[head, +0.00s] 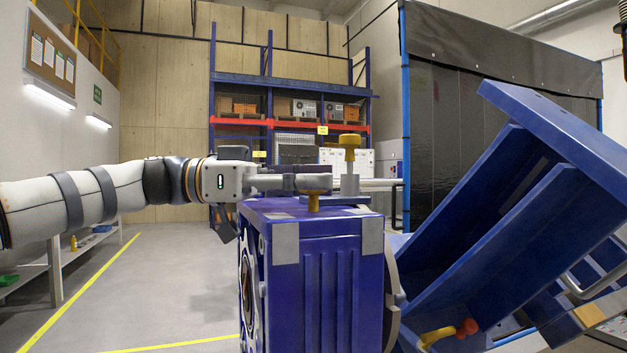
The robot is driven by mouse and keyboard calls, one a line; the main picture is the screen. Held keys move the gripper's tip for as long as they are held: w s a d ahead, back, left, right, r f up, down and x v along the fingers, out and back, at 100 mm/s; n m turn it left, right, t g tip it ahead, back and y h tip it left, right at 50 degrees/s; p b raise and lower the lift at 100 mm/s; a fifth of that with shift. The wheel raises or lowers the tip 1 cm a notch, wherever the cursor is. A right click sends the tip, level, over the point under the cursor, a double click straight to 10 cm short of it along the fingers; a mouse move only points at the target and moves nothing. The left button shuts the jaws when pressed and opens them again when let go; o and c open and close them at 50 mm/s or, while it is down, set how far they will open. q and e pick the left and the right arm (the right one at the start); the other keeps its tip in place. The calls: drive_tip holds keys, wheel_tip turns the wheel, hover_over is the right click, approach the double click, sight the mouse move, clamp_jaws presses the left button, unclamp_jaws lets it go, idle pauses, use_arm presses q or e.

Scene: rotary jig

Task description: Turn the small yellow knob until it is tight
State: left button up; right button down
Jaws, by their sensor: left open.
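My left gripper (312,183) reaches in from the left, level, just above the top of the blue box-shaped jig part (330,290). It is open. A small brass-yellow knob (313,203) stands on the box top, directly below the fingertips in the picture. Its upper end is hidden by the fingers, so I cannot tell whether they touch it or are around it. A larger yellow knob (350,142) sits upright on a grey post (350,184), just right of the fingertips. My right gripper is not in view.
A tilted blue frame (560,135) fills the right side, close to the box. A yellow handle with a red ball end (466,327) sticks out low beside it. Blue shelving (290,83) stands far behind. The floor at left (180,290) is clear.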

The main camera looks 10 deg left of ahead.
use_arm(q)
drive_tip(key=s+a, duration=0.2)
drive_tip(key=a, duration=0.9)
drive_tip(key=shift+a, duration=0.4)
